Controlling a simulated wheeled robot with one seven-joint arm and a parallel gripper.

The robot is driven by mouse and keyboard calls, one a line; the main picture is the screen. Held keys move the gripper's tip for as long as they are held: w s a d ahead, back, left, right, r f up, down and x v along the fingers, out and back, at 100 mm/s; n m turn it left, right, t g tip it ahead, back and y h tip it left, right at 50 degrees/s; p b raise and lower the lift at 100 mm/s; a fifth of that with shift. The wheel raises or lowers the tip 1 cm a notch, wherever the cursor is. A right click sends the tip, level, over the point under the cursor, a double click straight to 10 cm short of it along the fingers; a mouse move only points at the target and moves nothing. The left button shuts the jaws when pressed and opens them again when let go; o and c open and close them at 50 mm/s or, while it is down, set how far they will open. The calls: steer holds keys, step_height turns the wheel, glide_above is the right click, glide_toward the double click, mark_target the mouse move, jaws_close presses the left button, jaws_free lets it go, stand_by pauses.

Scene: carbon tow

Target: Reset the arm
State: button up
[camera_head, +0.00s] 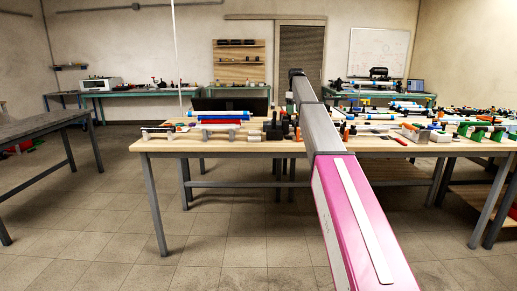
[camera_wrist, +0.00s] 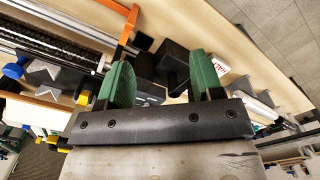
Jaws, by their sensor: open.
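My gripper (camera_wrist: 160,85) shows in the wrist view with two green fingers spread apart and nothing between them. Black blocks (camera_wrist: 178,62) on the wooden table lie beyond the fingers. In the head view my arm, grey and pink, reaches forward over the wooden table (camera_head: 215,146); its far end is near a dark block-like fixture (camera_head: 278,128), and the fingers cannot be made out there.
Rods and tubes, one blue and white (camera_head: 222,114), lie on stands left of my arm. Green and orange parts (camera_head: 480,130) crowd the table's right side. A grey table (camera_head: 45,125) stands at left. The floor (camera_head: 210,250) in front is clear.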

steer(key=s+f+m, duration=0.2)
steer(key=s+f, duration=1)
steer(key=f, duration=0.3)
steer(key=s+f+m, duration=0.2)
steer(key=s+f, duration=0.9)
steer(key=f, duration=0.5)
steer(key=s+f+m, duration=0.1)
steer(key=s+f, duration=0.4)
steer(key=s, duration=0.4)
steer(key=s+f+m, duration=0.2)
steer(key=s+f, duration=0.4)
steer(key=s, duration=0.4)
steer(key=s+f+m, duration=0.1)
steer(key=s+f, duration=0.4)
steer(key=s, duration=0.5)
steer(key=shift+s+f, duration=0.2)
steer(key=shift+s, duration=0.05)
